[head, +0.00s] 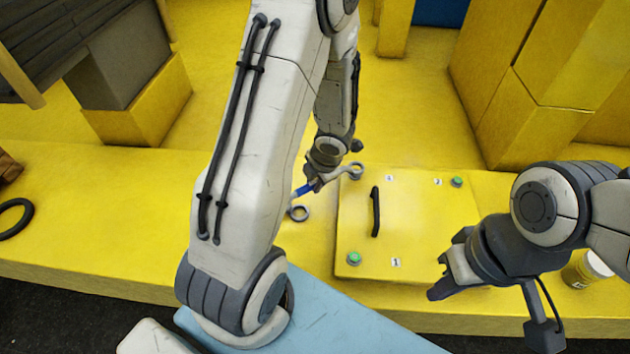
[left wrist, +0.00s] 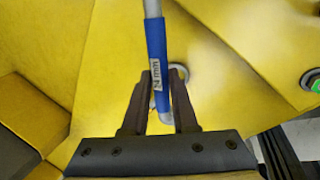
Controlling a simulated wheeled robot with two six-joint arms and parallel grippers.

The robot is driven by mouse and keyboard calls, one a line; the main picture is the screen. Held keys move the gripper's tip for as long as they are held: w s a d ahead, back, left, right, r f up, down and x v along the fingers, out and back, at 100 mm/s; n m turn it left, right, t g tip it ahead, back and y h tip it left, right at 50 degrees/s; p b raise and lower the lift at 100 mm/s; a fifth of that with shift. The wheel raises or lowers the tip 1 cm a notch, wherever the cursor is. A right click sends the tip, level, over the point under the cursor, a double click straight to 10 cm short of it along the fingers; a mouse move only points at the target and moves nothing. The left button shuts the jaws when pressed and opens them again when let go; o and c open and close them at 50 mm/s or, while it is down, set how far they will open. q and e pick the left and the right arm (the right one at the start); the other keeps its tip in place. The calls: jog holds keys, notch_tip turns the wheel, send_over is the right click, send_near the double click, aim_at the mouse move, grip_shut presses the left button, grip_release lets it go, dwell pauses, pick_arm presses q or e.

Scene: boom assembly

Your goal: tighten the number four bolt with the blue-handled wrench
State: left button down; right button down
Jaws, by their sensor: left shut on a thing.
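The blue-handled wrench (head: 303,190) is in my left gripper (head: 314,184), near the left edge of a yellow panel (head: 400,220). In the left wrist view its blue grip (left wrist: 156,50) runs between the two fingers (left wrist: 160,85). In the head view, one ring end is at the panel's upper left corner and the other hangs toward the lower left. A bolt at that corner is not clearly visible; I cannot tell whether the ring is around one. Green bolts sit at the panel's upper right (head: 457,181) and lower left (head: 354,258). My right gripper (head: 438,278) is open and empty.
A black handle (head: 375,211) stands up from the panel. Small white number labels lie beside the bolt places. Yellow blocks (head: 530,110) rise at the back right. A yellow-and-white container (head: 587,269) is beside my right arm. A black ring (head: 14,218) lies at far left.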

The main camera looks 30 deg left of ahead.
pick_arm(q)
jog(key=shift+f, duration=0.2)
jog(key=shift+f+b, duration=0.85)
jog(key=shift+b, duration=0.15)
jog(key=shift+a, duration=0.1)
dwell(0.4)
jog(key=shift+w+a+m, duration=0.2)
jog(key=shift+a+m, duration=0.1)
jog(key=shift+m, duration=0.1)
jog(key=shift+a, duration=0.1)
jog(key=shift+w+a+m, duration=0.2)
jog(key=shift+a+m, duration=0.1)
jog(key=shift+a, duration=0.1)
dwell(0.4)
